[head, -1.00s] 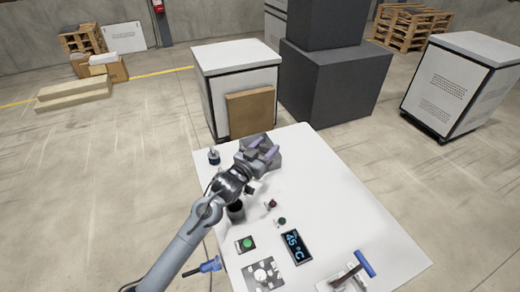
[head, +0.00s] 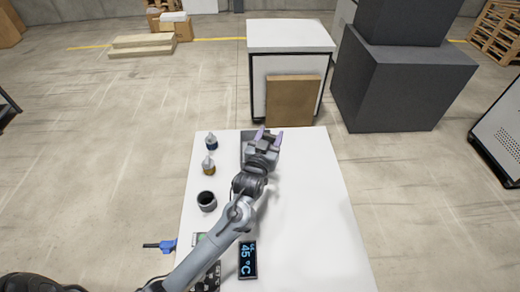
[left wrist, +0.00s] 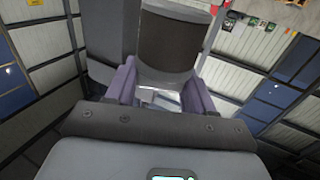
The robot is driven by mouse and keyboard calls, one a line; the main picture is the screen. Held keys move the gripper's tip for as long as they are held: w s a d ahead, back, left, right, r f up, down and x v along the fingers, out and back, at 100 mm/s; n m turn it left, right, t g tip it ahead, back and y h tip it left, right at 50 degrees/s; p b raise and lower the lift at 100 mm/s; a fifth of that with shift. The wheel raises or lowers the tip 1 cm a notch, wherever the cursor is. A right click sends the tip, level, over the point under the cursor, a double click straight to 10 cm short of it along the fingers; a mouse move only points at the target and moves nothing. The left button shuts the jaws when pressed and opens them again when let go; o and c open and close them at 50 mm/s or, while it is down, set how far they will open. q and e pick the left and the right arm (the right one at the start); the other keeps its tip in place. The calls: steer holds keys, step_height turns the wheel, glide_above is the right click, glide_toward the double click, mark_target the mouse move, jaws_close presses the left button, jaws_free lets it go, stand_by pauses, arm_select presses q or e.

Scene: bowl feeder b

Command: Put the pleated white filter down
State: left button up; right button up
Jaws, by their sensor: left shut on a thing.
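My left gripper (head: 268,137) is at the far end of the white table, with its purple fingers pointing away. In the left wrist view, the fingers (left wrist: 160,92) are shut on a rounded body, which I take to be the filter (left wrist: 178,48). Pleats cannot be made out. In the head view, the gripper and wrist hide most of it. My right gripper is not in view.
A 45 °C display (head: 248,260) lies near the front. The table's right side is clear. A cardboard panel (head: 292,101) stands beyond.

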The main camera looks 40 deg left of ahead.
mark_target(265, 137)
arm_select(q)
steer(key=shift+w+f, duration=0.15)
steer(key=shift+f, duration=0.25)
steer(key=a+f, duration=0.2)
steer(key=shift+w+a, duration=0.3)
steer(key=shift+a, duration=0.1)
steer(key=w+a+f, duration=0.4)
steer(key=a+f, duration=0.3)
steer(key=f, duration=0.1)
steer(key=shift+f, duration=0.35)
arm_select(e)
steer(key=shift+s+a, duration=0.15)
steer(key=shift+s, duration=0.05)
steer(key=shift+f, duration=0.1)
